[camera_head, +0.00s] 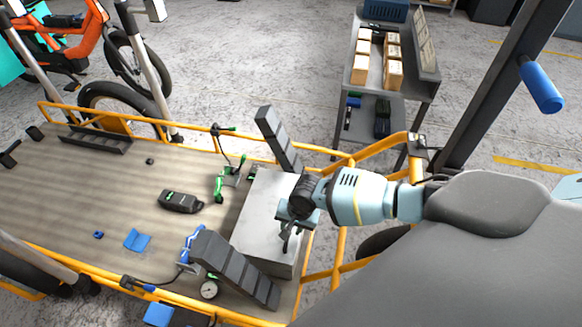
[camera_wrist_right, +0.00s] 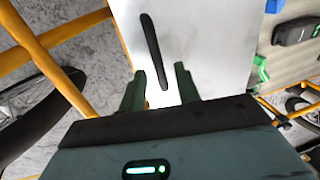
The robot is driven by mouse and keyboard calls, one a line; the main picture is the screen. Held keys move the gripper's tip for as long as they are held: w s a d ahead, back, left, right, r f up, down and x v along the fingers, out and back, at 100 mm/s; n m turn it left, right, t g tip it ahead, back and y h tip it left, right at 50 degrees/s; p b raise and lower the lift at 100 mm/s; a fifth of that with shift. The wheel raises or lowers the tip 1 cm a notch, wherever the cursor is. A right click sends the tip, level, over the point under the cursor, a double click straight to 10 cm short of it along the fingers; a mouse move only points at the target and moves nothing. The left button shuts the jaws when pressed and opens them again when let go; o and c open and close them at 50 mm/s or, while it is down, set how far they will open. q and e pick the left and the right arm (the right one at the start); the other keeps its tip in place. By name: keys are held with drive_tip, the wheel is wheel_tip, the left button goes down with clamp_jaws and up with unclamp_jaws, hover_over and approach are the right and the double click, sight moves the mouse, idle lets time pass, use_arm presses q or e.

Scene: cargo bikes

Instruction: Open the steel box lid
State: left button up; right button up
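The steel box (camera_head: 262,205) stands at the right end of the cargo bed, with its pale flat top facing up and apparently closed. In the right wrist view the smooth top (camera_wrist_right: 205,40) fills the upper middle. A long dark handle (camera_wrist_right: 152,45) lies along it. My right gripper (camera_head: 288,232) is over the right part of the top in the head view. In the wrist view the right gripper (camera_wrist_right: 160,80) is open, with the near end of the handle between or just ahead of its fingertips; contact cannot be told. My left gripper is not in view.
Grey stepped blocks (camera_head: 235,270) stand near the box front, and another (camera_head: 277,137) stands behind it. A yellow rail (camera_head: 320,150) borders the bed. A black-green device (camera_head: 180,201) and a blue cloth (camera_head: 138,240) lie on the bed. A cart (camera_head: 408,82) holds cartons.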

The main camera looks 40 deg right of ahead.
clamp_jaws()
drive_tip(key=shift+r, duration=0.1)
idle(0.3)
